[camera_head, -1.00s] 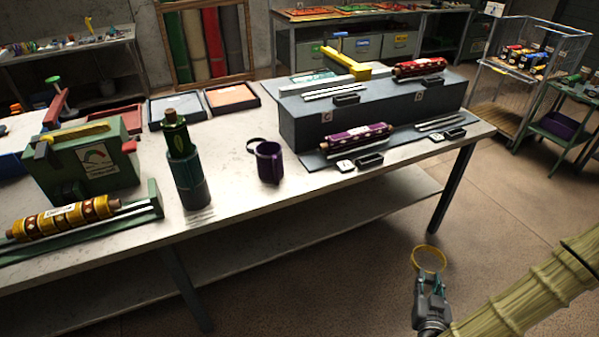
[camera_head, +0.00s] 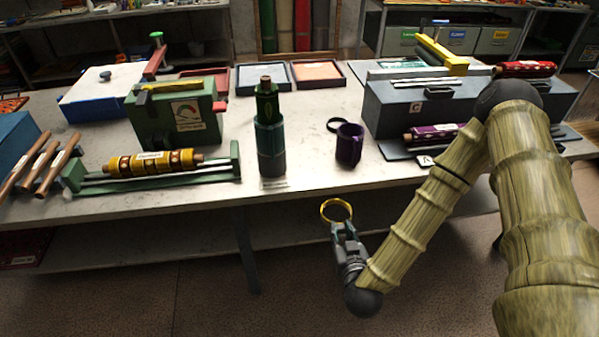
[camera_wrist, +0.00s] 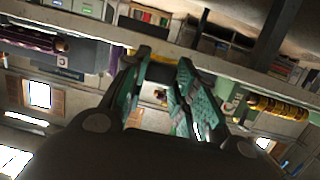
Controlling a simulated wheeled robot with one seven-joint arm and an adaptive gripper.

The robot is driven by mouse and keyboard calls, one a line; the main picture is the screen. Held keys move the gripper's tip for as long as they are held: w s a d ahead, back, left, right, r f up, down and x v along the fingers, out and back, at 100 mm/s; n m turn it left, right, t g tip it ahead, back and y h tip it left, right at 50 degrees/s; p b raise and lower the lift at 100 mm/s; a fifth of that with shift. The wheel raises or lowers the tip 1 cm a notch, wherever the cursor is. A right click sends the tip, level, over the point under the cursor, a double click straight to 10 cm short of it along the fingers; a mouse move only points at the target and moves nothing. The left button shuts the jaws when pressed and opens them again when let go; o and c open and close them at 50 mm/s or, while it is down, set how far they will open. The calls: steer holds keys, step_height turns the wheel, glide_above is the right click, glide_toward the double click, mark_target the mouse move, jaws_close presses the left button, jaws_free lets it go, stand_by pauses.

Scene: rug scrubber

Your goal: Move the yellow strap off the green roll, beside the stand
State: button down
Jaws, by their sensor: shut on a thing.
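The green roll (camera_head: 266,104) stands upright in a dark teal cylindrical stand (camera_head: 271,150) on the table, with no yellow strap around it. The yellow strap (camera_head: 322,212) is a thin ring. My gripper (camera_head: 342,229) is shut on its lower edge and holds it up in front of the table's front edge, right of the stand and nearer to me. In the wrist view a bit of the strap (camera_wrist: 158,57) shows between my teal fingers (camera_wrist: 157,74). The wrist view is partly blocked by my gripper's body.
A purple cup (camera_head: 349,146) with a dark ring behind it stands right of the stand. A yellow roll (camera_head: 150,163) lies on a green rack to the left. The pale tabletop (camera_head: 312,160) between stand and cup is bare. A grey box (camera_head: 390,108) stands right.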

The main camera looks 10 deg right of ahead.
steer(key=w+a+r+b, duration=0.2)
steer(key=w+a+b, duration=0.2)
step_height(320, 180, up, 5)
steer(key=b, duration=0.4)
glide_above(340, 185)
steer(key=shift+s+a+f+n+y, duration=0.1)
steer(key=shift+a+n+y, duration=0.05)
steer(key=shift+n+y, duration=0.2)
steer(key=shift+f+p, duration=0.5)
steer(key=shift+f, duration=1.2)
steer(key=shift+f+b, duration=0.45)
steer(key=shift+f, duration=0.25)
steer(key=c, duration=1.1)
jaws_free()
steer(key=shift+c, duration=0.2)
